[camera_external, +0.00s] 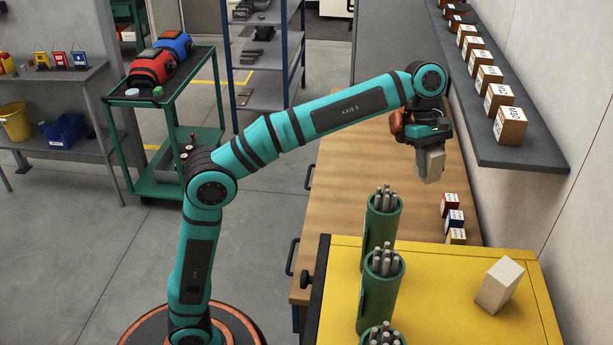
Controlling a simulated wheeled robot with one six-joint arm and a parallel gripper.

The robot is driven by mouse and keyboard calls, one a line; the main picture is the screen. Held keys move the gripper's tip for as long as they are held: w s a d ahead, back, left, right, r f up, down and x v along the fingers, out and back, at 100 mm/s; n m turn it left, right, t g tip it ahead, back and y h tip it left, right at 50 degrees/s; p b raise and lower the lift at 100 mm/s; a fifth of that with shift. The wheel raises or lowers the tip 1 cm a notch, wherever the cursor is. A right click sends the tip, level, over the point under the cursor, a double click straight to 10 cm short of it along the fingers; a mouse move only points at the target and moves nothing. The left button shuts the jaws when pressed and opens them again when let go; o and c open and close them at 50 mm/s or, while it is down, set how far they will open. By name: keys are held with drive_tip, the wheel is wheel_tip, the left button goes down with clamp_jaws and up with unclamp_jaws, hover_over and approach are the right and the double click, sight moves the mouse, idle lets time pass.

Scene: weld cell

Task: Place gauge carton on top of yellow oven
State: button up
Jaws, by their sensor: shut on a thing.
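My gripper (428,140) is at the end of the outstretched arm, above the wooden bench and pointing down. It is shut on a pale grey box-shaped carton, which I take for the gauge carton (431,167). The carton hangs below the jaws, and its upper part is partly hidden by them. No label can be read on it. The yellow oven (440,300) stands at the front right with a flat yellow top. The held carton is behind the oven in the picture, not over its top.
A similar pale carton (499,285) sits on the oven's right side. Green tubes of grey rods (381,225) stand along its left side. Small red, blue and yellow boxes (455,218) lie on the bench (345,190). A wall shelf (475,120) holds several brown-and-white cartons.

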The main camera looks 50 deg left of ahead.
drive_tip(key=s+d+r, duration=0.3)
drive_tip(key=s+d, duration=0.3)
drive_tip(key=s, duration=0.1)
drive_tip(key=s+d+r, duration=0.4)
drive_tip(key=s+d, duration=0.2)
drive_tip(key=s, duration=0.1)
wheel_tip(320, 180, up, 6)
drive_tip(key=m, duration=0.2)
hover_over(433, 281)
drive_tip(key=a, duration=0.2)
drive_tip(key=shift+g, duration=0.4)
drive_tip(key=shift+w+f, duration=0.2)
drive_tip(key=shift+f, duration=2.35)
drive_tip(key=shift+w+f, duration=0.15)
drive_tip(key=shift+f, duration=2.4)
drive_tip(key=shift+f, duration=0.1)
drive_tip(key=o, duration=1.1)
drive_tip(key=shift+v, duration=6.1)
